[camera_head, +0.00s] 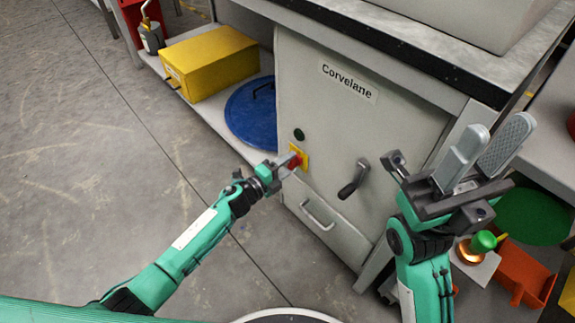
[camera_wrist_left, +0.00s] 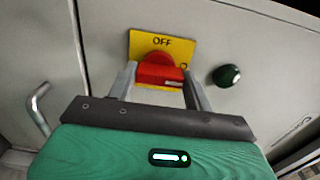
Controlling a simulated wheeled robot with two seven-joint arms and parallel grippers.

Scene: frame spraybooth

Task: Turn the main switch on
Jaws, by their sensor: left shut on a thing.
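The main switch is a red rotary knob (camera_wrist_left: 160,72) on a yellow plate (camera_wrist_left: 186,48) marked OFF, on the front of the grey Corvelane cabinet (camera_head: 310,100). In the head view the red knob (camera_head: 294,161) shows partly behind my gripper. My left gripper (camera_head: 288,163) is shut on the red knob, with one finger on each side of it in the left wrist view (camera_wrist_left: 158,80). The knob's handle looks about level in the wrist view. My right gripper (camera_head: 485,150) is raised in front of the cabinet's right side, with its two finger pads apart and nothing between them.
A dark green round button (camera_head: 299,134) sits beside the plate. A black lever handle (camera_head: 353,179) and a drawer handle (camera_head: 317,215) stick out from the cabinet. A yellow box (camera_head: 210,62) and blue round lid (camera_head: 252,115) are on the low shelf. Open floor lies left.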

